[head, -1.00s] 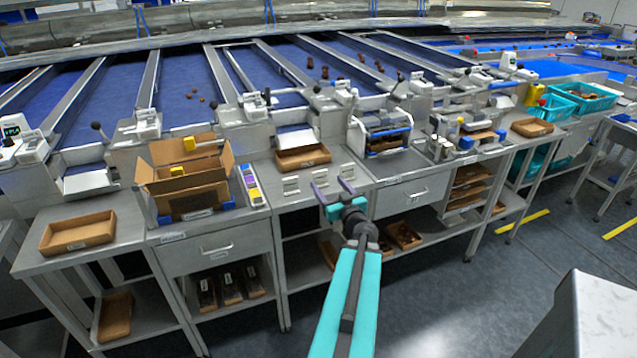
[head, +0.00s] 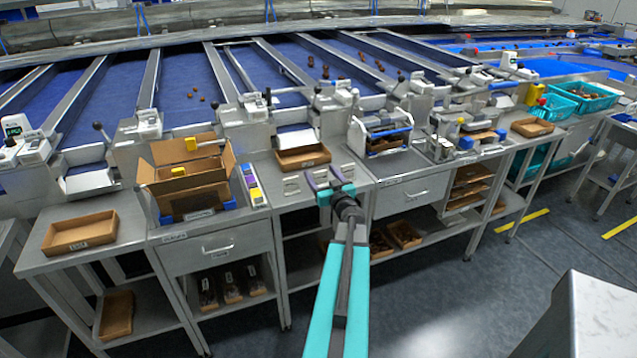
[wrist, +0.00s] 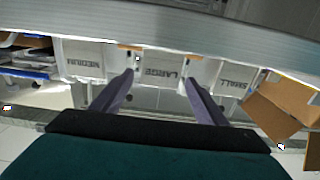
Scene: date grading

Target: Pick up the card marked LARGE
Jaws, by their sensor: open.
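The card marked LARGE (wrist: 162,68) shows in the wrist view with its lettering upside down, in the middle of a row of three. The card marked MEDIUM (wrist: 84,58) is to its left and the card marked SMALL (wrist: 234,78) to its right. My gripper (wrist: 158,78) is open, its two purple fingers on either side of the LARGE card; I cannot tell whether they touch it. In the head view my gripper (head: 323,176) covers most of the middle card, while the outer cards show at left (head: 291,187) and right (head: 348,171).
The cards stand on a steel bench. A shallow brown tray (head: 302,159) lies behind them. An open carton (head: 190,180) and a strip of coloured blocks (head: 252,186) stand to the left, and a machine with a handle (head: 381,133) to the right.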

